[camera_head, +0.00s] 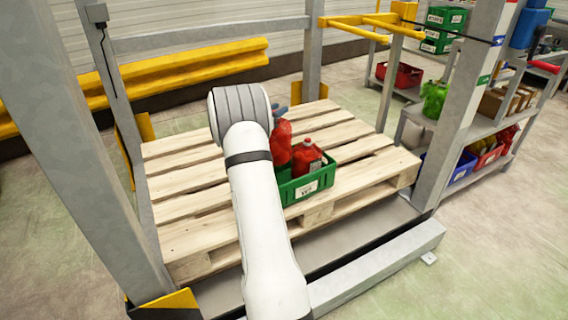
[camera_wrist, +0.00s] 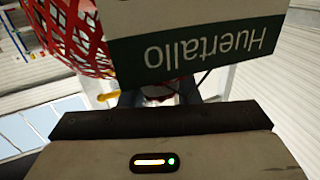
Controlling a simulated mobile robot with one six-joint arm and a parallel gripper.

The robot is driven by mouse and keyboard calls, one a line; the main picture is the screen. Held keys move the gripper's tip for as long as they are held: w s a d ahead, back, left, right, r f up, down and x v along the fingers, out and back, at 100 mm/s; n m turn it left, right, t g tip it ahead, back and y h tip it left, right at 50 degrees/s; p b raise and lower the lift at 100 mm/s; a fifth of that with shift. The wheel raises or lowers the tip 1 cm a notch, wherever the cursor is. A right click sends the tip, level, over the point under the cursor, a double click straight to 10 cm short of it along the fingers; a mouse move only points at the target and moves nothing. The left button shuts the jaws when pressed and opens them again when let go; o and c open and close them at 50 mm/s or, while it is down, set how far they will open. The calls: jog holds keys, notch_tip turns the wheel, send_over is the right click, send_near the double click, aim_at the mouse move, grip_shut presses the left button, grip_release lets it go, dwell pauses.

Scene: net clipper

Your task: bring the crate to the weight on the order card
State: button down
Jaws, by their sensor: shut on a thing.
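The green crate (camera_head: 322,179) stands on the wooden pallet (camera_head: 185,195), with a white label (camera_head: 306,189) too small to read. A red bag (camera_head: 307,157) sits in it; my arm hides the crate's left part. Another red bag (camera_head: 281,143) rises higher beside my wrist. In the wrist view my gripper (camera_wrist: 158,93) is shut on a red net bag (camera_wrist: 68,30) with a white and green "Huertallo" label (camera_wrist: 205,50), upside down in the picture. The label covers much of the bag. In the head view my arm mostly hides the gripper. I cannot make out an order card.
Grey posts (camera_head: 90,170) and a yellow rail (camera_head: 165,75) stand around the pallet. A shelf (camera_head: 480,125) at right holds a green bag (camera_head: 434,98) and coloured bins (camera_head: 463,166). Green crates (camera_head: 440,30) are stacked behind. The pallet's left side is clear.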

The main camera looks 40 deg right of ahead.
aim_at(280, 134)
jog(key=f+b, duration=0.1)
jog(key=f, duration=0.5)
jog(key=f+b, duration=0.1)
jog(key=f, duration=0.2)
jog(key=shift+s+d+f+b, duration=0.25)
jog(key=shift+d+f+b, duration=0.05)
jog(key=shift+f+b, duration=0.95)
jog(key=shift+f, duration=1.8)
jog(key=shift+f, duration=0.15)
jog(key=c, duration=1.1)
grip_release()
